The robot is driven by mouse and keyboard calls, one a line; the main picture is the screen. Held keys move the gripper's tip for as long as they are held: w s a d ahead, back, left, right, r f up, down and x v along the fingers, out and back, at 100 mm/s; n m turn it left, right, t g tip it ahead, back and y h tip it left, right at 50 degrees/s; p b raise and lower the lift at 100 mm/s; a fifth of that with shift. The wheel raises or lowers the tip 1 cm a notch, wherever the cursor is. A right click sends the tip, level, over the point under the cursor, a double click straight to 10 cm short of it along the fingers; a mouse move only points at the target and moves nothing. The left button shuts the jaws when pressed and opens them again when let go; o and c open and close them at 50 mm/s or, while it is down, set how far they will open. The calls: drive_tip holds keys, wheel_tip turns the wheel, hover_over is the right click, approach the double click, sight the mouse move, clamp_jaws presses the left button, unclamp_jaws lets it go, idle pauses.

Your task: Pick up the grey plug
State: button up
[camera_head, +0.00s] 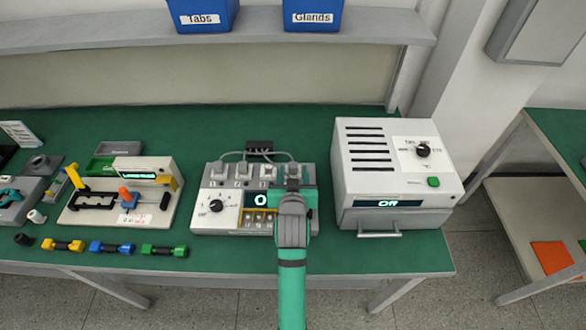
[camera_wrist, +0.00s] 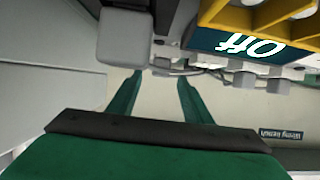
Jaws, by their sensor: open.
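Several grey plugs with cables sit along the back of the white-grey unit (camera_head: 247,222); one grey plug (camera_head: 217,173) is at its left end. I cannot tell which is the task's plug. In the upside-down wrist view, two small grey plugs (camera_wrist: 245,80) show below the "Off" display, and a larger pale grey block (camera_wrist: 125,38), perhaps a plug, is close to the fingers. My gripper (camera_wrist: 160,77) is open, with two green fingers apart and nothing gripped between them. In the head view, my arm covers the unit's right part, and the fingertips are hidden.
A white box with a knob (camera_head: 392,165) stands close on the right. A connector fixture (camera_head: 120,200) and several coloured connectors (camera_head: 110,248) lie left on the green table (camera_head: 330,262). Blue bins (camera_head: 312,15) stand on the shelf (camera_head: 200,38) above.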

sight(293, 167)
drive_tip(key=shift+x, duration=2.35)
drive_tip(key=shift+s+f, duration=0.1)
drive_tip(key=shift+f, duration=0.05)
drive_tip(key=c, duration=1.1)
drive_tip(key=shift+c, duration=0.2)
